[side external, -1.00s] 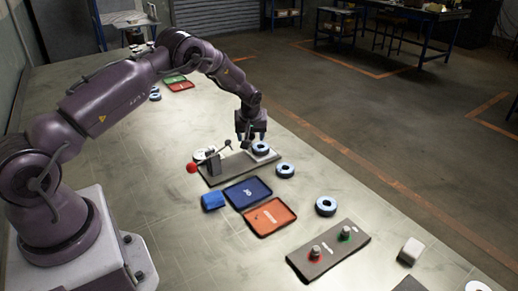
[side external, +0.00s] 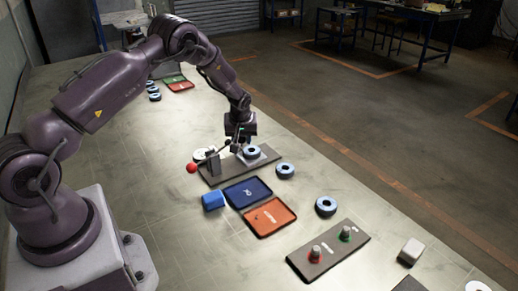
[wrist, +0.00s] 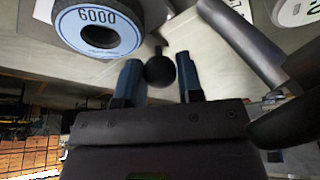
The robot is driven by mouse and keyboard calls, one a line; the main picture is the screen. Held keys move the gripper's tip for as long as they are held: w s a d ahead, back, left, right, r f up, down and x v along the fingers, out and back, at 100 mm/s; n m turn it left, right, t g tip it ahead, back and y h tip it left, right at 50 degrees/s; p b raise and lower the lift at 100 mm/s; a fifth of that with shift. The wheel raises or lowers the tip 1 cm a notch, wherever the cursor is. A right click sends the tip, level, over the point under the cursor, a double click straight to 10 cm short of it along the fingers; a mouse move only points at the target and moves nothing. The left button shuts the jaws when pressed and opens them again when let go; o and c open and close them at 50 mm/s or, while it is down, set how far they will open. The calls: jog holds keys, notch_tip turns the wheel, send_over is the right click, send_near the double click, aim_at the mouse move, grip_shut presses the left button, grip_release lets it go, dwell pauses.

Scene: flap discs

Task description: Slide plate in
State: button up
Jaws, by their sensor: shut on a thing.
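The sliding plate (side external: 270,154) is a pale plate on the grey base (side external: 232,174) of a press-like fixture. It carries a blue-and-black flap disc (side external: 252,152). In the wrist view the disc (wrist: 97,28), marked 6000, lies on the pale plate (wrist: 42,10) at the upper left. My gripper (side external: 238,149) is low over the base, just left of the disc. In the wrist view its two fingers (wrist: 159,76) are on either side of a round dark knob (wrist: 160,70), shut on it. The knob's link to the plate is partly hidden.
A lever with a red ball (side external: 191,168) and a grey post (side external: 213,162) stand left of my gripper, close by. A button panel (side external: 328,254) lies nearer.

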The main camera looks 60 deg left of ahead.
jog(key=shift+s, duration=2.35)
jog(key=o, duration=0.7)
jog(key=shift+s, duration=0.1)
notch_tip(320, 180, up, 8)
jog(key=shift+r, duration=0.1)
